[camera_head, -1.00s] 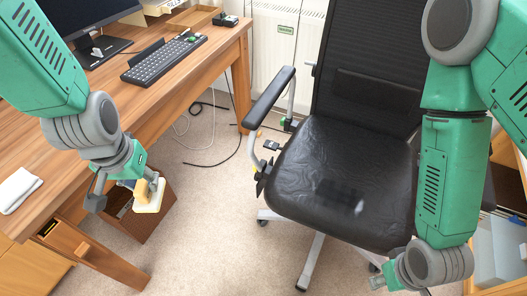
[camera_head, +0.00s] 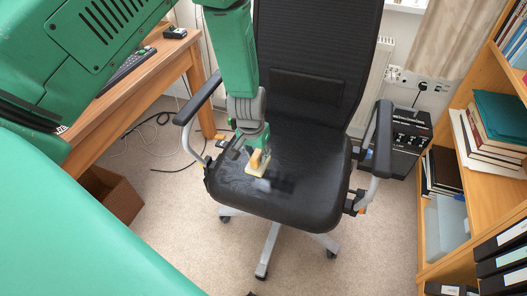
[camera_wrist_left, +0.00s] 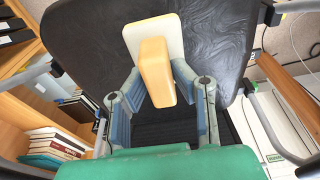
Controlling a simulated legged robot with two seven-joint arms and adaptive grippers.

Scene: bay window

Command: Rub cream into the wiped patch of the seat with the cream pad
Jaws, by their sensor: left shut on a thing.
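The black chair seat (camera_head: 312,205) is in the middle of the head view, with creases in its surface. A smooth, darker patch (camera_head: 284,186) shows near its middle, with a pale spot at its left end. My left gripper (camera_head: 252,150) is over the left rear part of the seat, shut on the cream pad (camera_head: 258,163). In the left wrist view the pad's yellow grip (camera_wrist_left: 157,72) is between the fingers, and its pale plate (camera_wrist_left: 143,32) faces the seat (camera_wrist_left: 214,30). I cannot tell whether the pad touches the seat. My right gripper is not in view.
The chair's armrests (camera_head: 200,98) (camera_head: 383,138) flank the seat, and its mesh backrest (camera_head: 312,60) rises behind. A wooden desk (camera_head: 135,105) is at the left, with a brown box (camera_head: 112,195) below. A bookshelf (camera_head: 490,190) stands at the right.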

